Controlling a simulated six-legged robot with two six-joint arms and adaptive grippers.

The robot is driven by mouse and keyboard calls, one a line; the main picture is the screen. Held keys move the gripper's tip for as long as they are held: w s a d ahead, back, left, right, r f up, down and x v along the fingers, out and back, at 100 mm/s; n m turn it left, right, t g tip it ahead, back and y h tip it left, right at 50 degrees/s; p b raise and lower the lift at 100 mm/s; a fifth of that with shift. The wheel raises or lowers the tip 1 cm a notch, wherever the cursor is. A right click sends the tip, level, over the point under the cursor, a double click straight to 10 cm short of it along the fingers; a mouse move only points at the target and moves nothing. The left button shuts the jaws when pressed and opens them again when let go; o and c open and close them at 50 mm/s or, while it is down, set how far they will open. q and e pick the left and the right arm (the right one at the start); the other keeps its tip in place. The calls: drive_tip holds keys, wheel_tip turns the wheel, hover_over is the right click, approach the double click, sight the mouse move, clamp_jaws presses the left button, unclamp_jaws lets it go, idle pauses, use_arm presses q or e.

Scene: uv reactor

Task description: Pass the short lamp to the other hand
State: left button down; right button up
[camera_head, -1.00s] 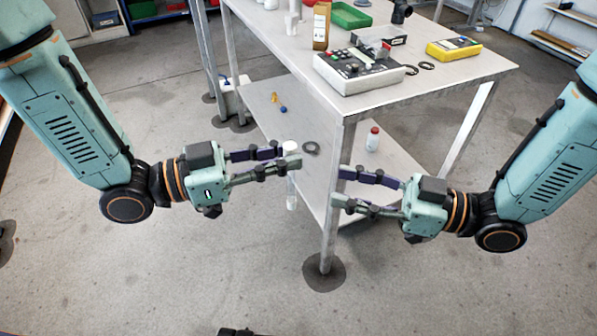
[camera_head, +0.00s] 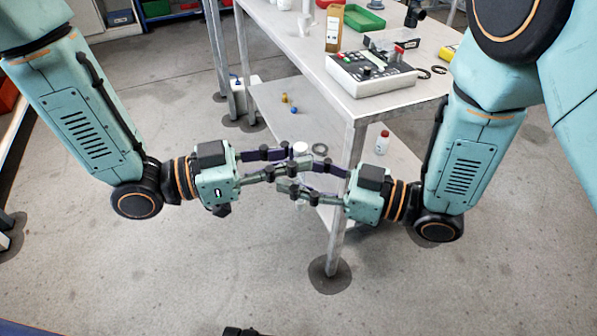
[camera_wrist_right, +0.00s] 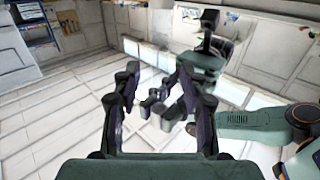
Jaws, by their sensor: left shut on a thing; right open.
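The short lamp (camera_head: 300,147) is held upright in my left gripper (camera_head: 297,157). Its white upper end shows above the fingers in the head view. Its lower part is mostly hidden behind fingers and is faint against the floor. My right gripper (camera_head: 289,176) is open, facing the left one from the right, and its fingers overlap the left fingers and the lamp in the picture. In the right wrist view, the open right fingers (camera_wrist_right: 160,112) flank dark finger parts in the middle; I cannot make out the lamp clearly there. Contact with the right fingers cannot be told.
Floor in front is clear.

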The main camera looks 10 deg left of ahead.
drive_tip(key=shift+a, duration=0.15)
clamp_jaws()
idle(0.4)
use_arm(q)
drive_tip(key=c, duration=1.2)
unclamp_jaws()
